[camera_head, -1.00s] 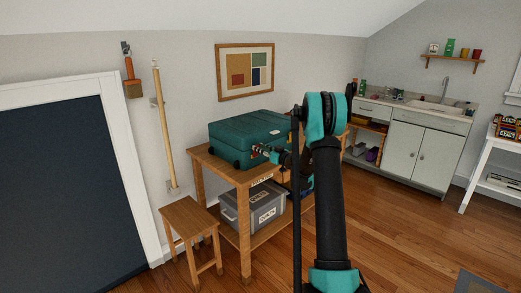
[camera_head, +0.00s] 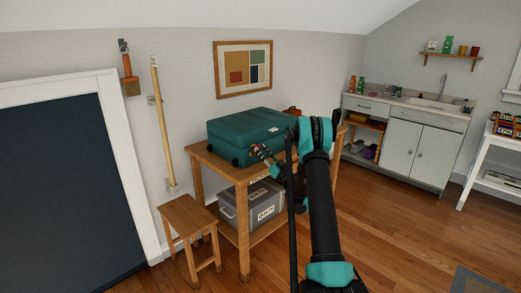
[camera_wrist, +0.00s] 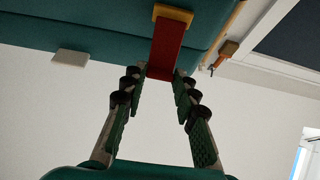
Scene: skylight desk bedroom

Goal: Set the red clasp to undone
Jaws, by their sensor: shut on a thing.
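The teal case (camera_head: 245,135) lies closed on the wooden table in the head view. My gripper (camera_head: 257,150) is at its front side, fingers tilted up to the left. In the wrist view the red clasp (camera_wrist: 168,45) stands against the teal case (camera_wrist: 90,28), with a yellow piece (camera_wrist: 173,14) at its far end. The near end of the clasp is between the fingertips of my gripper (camera_wrist: 161,74), which are shut on it. In the head view the clasp is too small and hidden by the fingers to judge its position.
The wooden table (camera_head: 242,177) carries the case, and a grey bin (camera_head: 252,207) sits on its lower shelf. A wooden stool (camera_head: 187,212) stands in front at left. A pole (camera_head: 162,125) is on the wall. The floor (camera_head: 390,225) at right is clear.

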